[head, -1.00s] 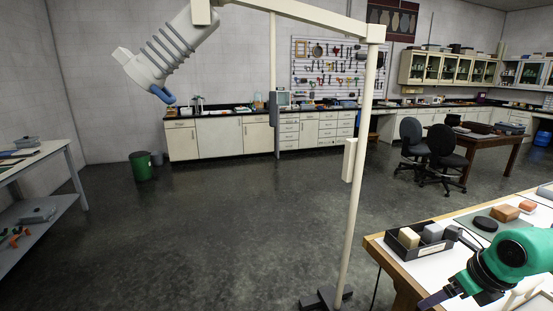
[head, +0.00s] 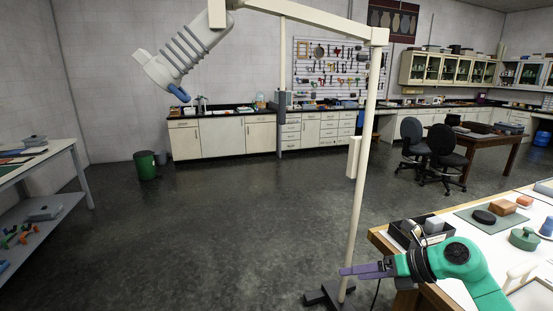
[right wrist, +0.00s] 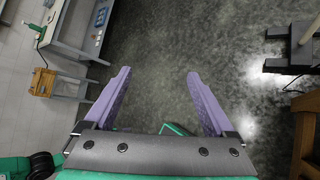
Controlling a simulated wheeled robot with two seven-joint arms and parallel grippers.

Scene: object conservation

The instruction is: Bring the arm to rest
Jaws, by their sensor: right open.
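My right gripper (head: 368,270) is open and empty in the head view. Its purple fingers point left, out past the corner of the white-topped worktable (head: 384,236). In the right wrist view the two fingers of the right gripper (right wrist: 158,74) stand wide apart, with only floor between them. My green right forearm crosses over the near part of the worktable. My left gripper is not in view.
A black tray (head: 399,237) with pale and grey blocks sits behind my right wrist. A green mat (head: 468,217) holds a black disc (head: 484,217) and a brown block (head: 503,207). A cream lamp stand (head: 362,190) rises close beyond my fingers. Open floor lies left.

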